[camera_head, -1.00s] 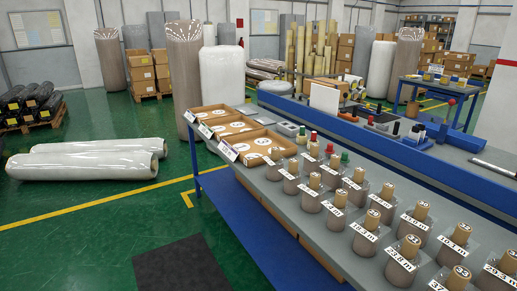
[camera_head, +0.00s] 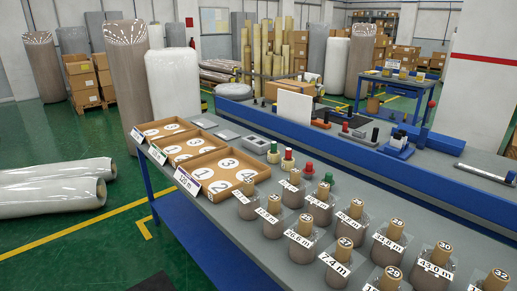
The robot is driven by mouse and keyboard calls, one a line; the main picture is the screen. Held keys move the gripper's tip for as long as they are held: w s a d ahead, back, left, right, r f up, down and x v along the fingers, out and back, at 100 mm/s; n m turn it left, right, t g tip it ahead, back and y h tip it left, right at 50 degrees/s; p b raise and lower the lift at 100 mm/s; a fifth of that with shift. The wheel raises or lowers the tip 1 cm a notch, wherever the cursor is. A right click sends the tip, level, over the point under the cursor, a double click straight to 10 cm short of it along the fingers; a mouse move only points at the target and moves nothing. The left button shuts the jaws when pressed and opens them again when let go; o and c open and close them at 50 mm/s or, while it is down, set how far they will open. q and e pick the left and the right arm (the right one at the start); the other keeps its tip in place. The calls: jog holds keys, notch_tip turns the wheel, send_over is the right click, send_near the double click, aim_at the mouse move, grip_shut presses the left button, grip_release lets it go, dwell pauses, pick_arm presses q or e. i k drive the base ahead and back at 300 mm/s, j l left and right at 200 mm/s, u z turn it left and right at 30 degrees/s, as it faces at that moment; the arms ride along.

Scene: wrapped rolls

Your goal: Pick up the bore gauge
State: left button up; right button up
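I cannot pick out a bore gauge for certain in the head view. A grey table (camera_head: 205,212) runs from the centre to the lower right. Small pieces with coloured tops stand behind the wrapped rolls, among them a red-topped one (camera_head: 288,158) and a green-topped one (camera_head: 273,153). Small tools lie on the blue-edged bench behind, too small to name surely. A long silvery bar (camera_head: 475,172) lies at its right. Neither of my grippers is in view.
Several numbered wrapped rolls (camera_head: 300,240) crowd the table's near right. Open cardboard trays (camera_head: 217,196) with numbered circles line its left edge. Large wrapped rolls (camera_head: 50,190) lie on the green floor at left; floor before the table is clear.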

aim_at(274, 144)
jog(key=i+j, duration=0.3)
jog(key=j, duration=0.15)
jog(key=i+j, duration=0.35)
